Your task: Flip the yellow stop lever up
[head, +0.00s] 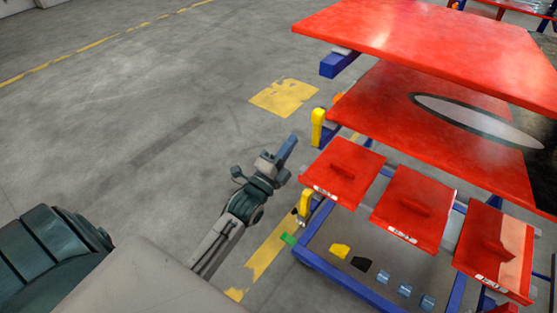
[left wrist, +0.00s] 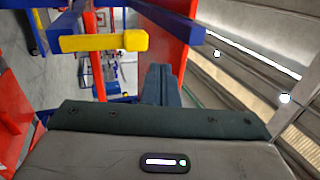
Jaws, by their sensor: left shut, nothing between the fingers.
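A yellow lever (head: 318,126) sits on the blue frame at the left side of the red nosecone rack in the head view, its long side roughly vertical. In the left wrist view the yellow lever (left wrist: 104,42) is a bar with a thicker block at its right end, beside blue frame parts. My left gripper (head: 288,149) is shut and empty, a little left of and below the lever in the head view. My right gripper is not in view.
The red upper panels (head: 420,35) overhang the rack. Three red lids with handles (head: 343,172) lie below them. A second yellow part (head: 304,204) sits lower on the frame, near a green piece (head: 288,239). Grey floor (head: 140,120) to the left is open.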

